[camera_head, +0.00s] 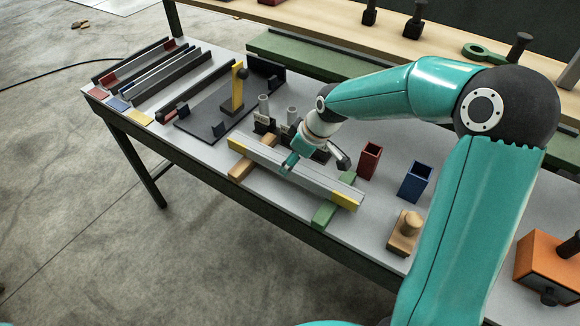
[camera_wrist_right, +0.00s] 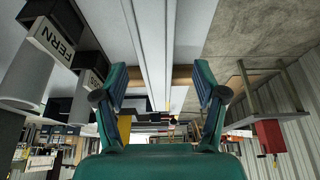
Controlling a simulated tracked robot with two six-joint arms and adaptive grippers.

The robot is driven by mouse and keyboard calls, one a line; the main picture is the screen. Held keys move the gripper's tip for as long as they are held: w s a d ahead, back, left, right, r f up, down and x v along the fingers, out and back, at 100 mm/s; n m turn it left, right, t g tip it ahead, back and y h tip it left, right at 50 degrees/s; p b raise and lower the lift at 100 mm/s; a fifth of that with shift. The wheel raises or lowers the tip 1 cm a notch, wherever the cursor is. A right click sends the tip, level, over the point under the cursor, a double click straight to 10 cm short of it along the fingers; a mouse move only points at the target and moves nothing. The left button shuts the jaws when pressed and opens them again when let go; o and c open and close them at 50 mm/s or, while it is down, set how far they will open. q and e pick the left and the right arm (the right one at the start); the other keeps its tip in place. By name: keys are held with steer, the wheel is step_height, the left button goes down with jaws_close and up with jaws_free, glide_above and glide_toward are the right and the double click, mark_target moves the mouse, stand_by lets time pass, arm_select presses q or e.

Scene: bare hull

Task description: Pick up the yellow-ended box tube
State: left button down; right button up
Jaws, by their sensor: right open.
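The yellow-ended box tube (camera_head: 300,174) is a long grey bar with a yellow band at each end. It lies across a wooden block (camera_head: 241,168) near its left end and a green block (camera_head: 325,214) near its right end. My right gripper (camera_head: 314,160) is at the middle of the tube, fingers spread. In the right wrist view, the open fingers of the right gripper (camera_wrist_right: 162,92) stand on either side of the tube (camera_wrist_right: 155,45), with gaps visible. Whether they touch it is unclear. My left gripper is not in view.
Racks with red, blue and yellow tags (camera_head: 138,117) fill the table's left end. A dark fixture with a yellow post (camera_head: 238,92) stands behind the tube. Red (camera_head: 370,160) and blue (camera_head: 415,181) square cups and a knobbed wooden block (camera_head: 404,237) are to the right.

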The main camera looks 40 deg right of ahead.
steer(key=x, duration=0.2)
steer(key=p+x, duration=0.1)
steer(key=x, duration=0.1)
steer(key=shift+w+d+f, duration=0.1)
steer(key=shift+d+f, duration=0.05)
steer(key=shift+d, duration=0.1)
steer(key=shift+c, duration=0.2)
jaws_close()
